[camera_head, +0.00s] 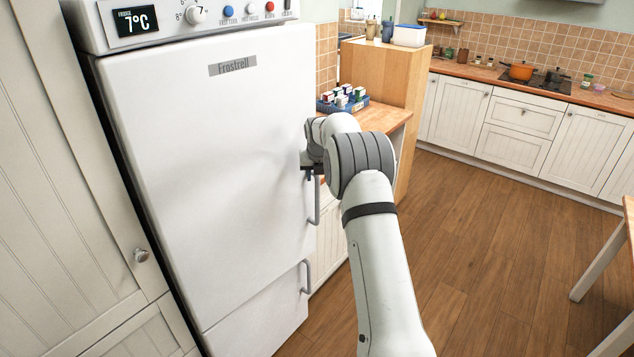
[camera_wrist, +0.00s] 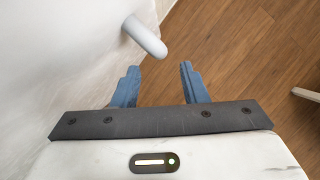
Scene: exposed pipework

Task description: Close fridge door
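The white upper fridge door (camera_head: 215,160) bears a Frostrell label and fills the left-middle of the head view. It looks shut or nearly shut against the body; I cannot tell whether a small gap is left. Its grey vertical handle (camera_head: 316,203) is at the door's right edge, partly hidden by my arm. In the wrist view the handle's rounded end (camera_wrist: 146,38) lies just beyond my gripper (camera_wrist: 160,70). The two blue fingers are apart with nothing between them. The door face (camera_wrist: 60,50) is close along the left finger. My arm hides most of the gripper in the head view.
A lower fridge door (camera_head: 265,310) with its own handle (camera_head: 305,277) is below. White cabinets (camera_head: 70,170) stand at left. A counter with a blue tray (camera_head: 330,106) is behind my wrist. The wooden floor (camera_head: 480,250) at right is clear up to a table leg (camera_head: 600,270).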

